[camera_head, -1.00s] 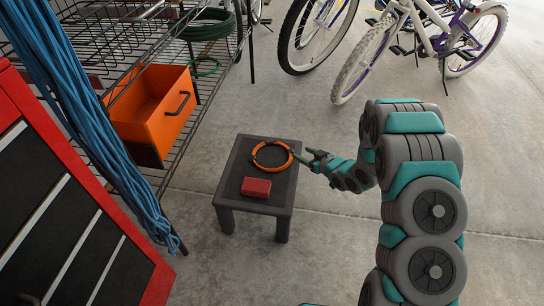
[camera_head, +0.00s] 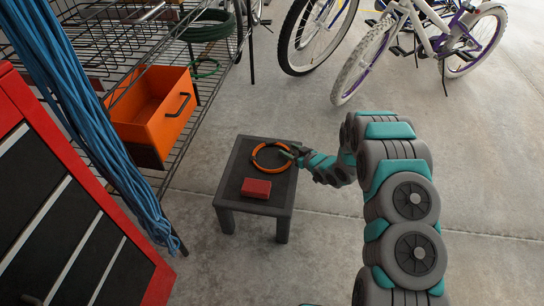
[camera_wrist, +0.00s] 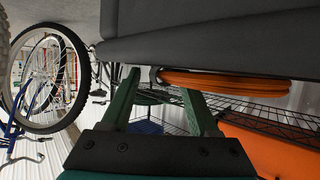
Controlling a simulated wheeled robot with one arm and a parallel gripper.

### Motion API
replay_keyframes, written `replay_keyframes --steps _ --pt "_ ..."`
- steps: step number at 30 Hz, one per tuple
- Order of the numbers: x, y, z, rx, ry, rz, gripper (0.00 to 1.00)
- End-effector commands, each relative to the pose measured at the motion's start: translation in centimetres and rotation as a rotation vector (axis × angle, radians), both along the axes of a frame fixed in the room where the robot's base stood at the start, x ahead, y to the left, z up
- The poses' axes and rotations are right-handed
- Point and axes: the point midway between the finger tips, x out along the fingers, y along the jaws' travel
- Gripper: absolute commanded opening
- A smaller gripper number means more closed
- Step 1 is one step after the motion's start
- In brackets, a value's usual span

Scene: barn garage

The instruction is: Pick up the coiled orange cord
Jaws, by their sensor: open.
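The coiled orange cord (camera_head: 254,158) lies flat as a ring on a small dark table (camera_head: 233,180), with a few dark bands on it. In the wrist view, which looks upside down, the cord (camera_wrist: 225,82) shows edge-on against the dark tabletop (camera_wrist: 210,38). My gripper (camera_head: 288,151) is at the right side of the ring, low over the table. In the wrist view its two green fingers (camera_wrist: 160,84) are apart, with the near end of the cord at or just beyond their tips. Whether the cord is between the fingers or touching them is unclear.
A red box (camera_head: 256,188) sits on the table in front of the cord. A wire shelf with an orange drawer (camera_head: 152,110) and hanging blue cords (camera_head: 85,115) stand left. Bicycles (camera_head: 420,50) stand behind. The floor right of the table is clear apart from my arm.

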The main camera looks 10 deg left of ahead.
Motion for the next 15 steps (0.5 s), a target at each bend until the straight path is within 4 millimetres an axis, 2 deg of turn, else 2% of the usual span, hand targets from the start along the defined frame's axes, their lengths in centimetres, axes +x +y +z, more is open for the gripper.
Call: replay_keyframes --steps 4,15 --pt "0.0 -0.03 0.05 0.0 0.0 0.0 0.6" --pt "0.0 -0.07 0.07 0.0 -0.001 -0.001 0.18"
